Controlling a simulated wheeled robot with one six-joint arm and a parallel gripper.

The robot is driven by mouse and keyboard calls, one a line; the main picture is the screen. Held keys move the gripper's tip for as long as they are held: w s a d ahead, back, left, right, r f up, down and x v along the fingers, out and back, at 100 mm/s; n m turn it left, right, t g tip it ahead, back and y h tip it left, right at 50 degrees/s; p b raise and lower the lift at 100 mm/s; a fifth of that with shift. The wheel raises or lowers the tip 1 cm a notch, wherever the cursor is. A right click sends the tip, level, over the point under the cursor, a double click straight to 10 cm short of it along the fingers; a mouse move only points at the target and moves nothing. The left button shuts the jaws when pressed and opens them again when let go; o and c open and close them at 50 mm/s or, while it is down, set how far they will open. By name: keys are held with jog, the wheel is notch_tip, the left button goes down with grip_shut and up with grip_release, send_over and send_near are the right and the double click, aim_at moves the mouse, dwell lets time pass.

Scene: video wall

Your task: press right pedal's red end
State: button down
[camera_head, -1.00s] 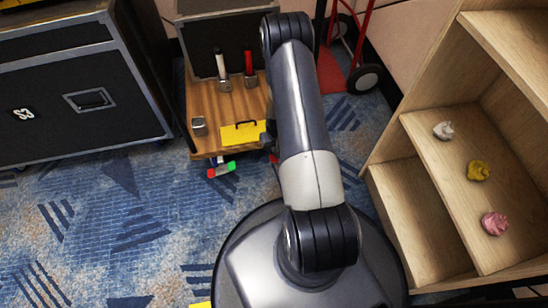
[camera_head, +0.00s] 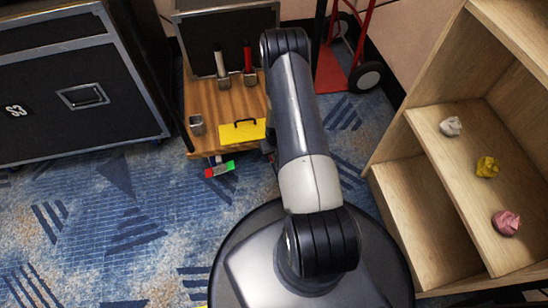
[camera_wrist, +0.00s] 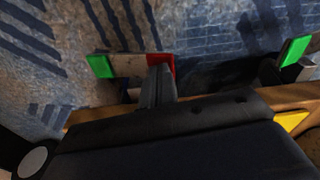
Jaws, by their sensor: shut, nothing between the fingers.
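The right pedal lies on the carpet beside the wooden board's edge in the wrist view, with a green end (camera_wrist: 101,66) at left and a red end (camera_wrist: 168,63) at right. My gripper (camera_wrist: 159,70) is shut and empty. Its tip overlaps the red end and hides part of it; I cannot tell whether it touches or presses. The other pedal shows its green end (camera_wrist: 295,50) at the wrist view's right. In the head view that left pedal (camera_head: 219,170) has its red end at left and green at right. My arm hides my gripper and most of the right pedal there.
A wooden platform (camera_head: 206,103) holds a yellow item (camera_head: 243,132) and two upright handled switches, one white, one red (camera_head: 248,62). A black case (camera_head: 75,90) stands left. A wooden shelf (camera_head: 425,205) with crumpled balls stands right. Patterned carpet is open at front left.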

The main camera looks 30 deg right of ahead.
jog(key=shift+f, duration=0.1)
notch_tip(320, 180, down, 3)
jog(key=b, duration=0.2)
jog(key=shift+b, duration=0.4)
jog(key=shift+s+r+p, duration=0.15)
jog(key=shift+r+p, duration=0.15)
jog(key=shift+r, duration=0.1)
jog(key=s, duration=0.1)
jog(key=s+r, duration=0.1)
jog(key=shift+s+a, duration=0.2)
jog(key=shift+s, duration=0.15)
notch_tip(320, 180, up, 11)
jog(key=s+p, duration=0.1)
jog(key=p, duration=0.3)
jog(key=shift+f+p, duration=0.15)
jog(key=shift+p, duration=0.15)
